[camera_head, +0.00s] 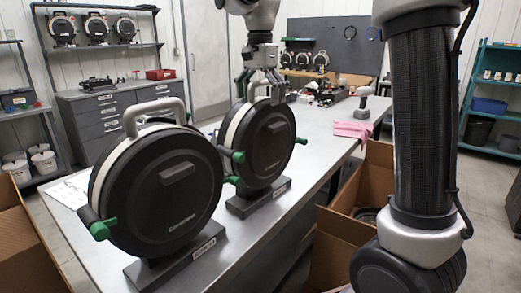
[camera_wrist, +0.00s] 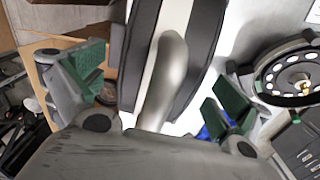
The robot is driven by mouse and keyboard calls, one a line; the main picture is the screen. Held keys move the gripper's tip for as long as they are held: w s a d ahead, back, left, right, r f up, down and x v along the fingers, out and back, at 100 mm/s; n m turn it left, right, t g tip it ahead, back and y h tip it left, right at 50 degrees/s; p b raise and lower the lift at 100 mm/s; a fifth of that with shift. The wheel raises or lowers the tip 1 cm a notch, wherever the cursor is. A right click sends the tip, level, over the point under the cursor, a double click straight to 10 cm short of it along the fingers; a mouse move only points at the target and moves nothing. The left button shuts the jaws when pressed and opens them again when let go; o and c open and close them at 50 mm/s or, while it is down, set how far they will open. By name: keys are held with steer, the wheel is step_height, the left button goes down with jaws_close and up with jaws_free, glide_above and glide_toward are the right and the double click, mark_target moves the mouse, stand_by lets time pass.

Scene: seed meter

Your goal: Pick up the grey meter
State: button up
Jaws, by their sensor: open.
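Two round dark meters with pale rims and grey top handles stand upright on stands on the metal table (camera_head: 258,232). The near meter (camera_head: 160,190) is at the left front. The far meter (camera_head: 268,143) stands behind it to the right. Both look alike in colour, so I cannot tell by colour which is the grey one. My gripper (camera_head: 261,80) is over the top of the far meter. In the wrist view my open gripper (camera_wrist: 155,92) has green-padded fingers on either side of a grey handle (camera_wrist: 166,75), with gaps visible. The handle's lower end is hidden by my gripper's body.
The near meter's handle (camera_head: 153,112) rises close to the left of my gripper. A pink cloth (camera_head: 352,130) lies at the table's right edge. Cardboard boxes (camera_head: 340,240) stand beside the table. A round holed disc (camera_wrist: 288,72) shows at the right of the wrist view.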

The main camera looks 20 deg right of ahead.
steer(key=c, duration=1.9)
steer(key=shift+r, duration=0.15)
steer(key=shift+c, duration=1.4)
